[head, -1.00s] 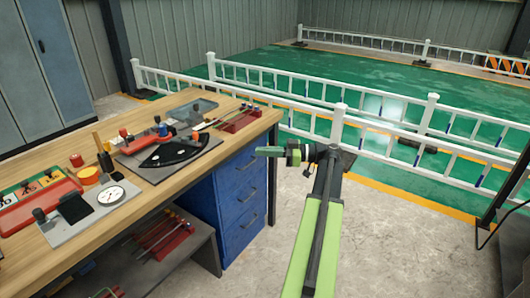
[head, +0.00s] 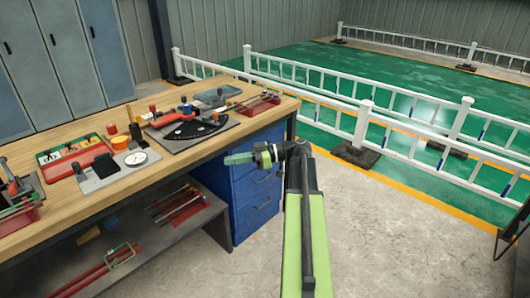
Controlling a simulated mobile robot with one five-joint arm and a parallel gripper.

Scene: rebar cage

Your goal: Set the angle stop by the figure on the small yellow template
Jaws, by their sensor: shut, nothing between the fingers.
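The angle stop is a black quarter-round plate with a light scale (head: 203,128) on a grey base, with a red-ended arm (head: 163,121) lying across it, on the workbench. I cannot read its setting. Which piece is the small yellow template is unclear: yellow shows in the red-rimmed tray (head: 76,172) at left, and a yellow-orange round piece (head: 137,158) lies near the dial gauge. No figure is legible. My gripper (head: 228,160) is shut and empty, in front of the bench's front edge, right of the dial gauge and apart from everything.
The wooden bench (head: 75,215) fills the left. A dial gauge (head: 136,157) and a red rack of rods (head: 255,104) stand on it. A lower shelf (head: 150,245) holds rods. Blue drawers (head: 258,200) stand under the right end.

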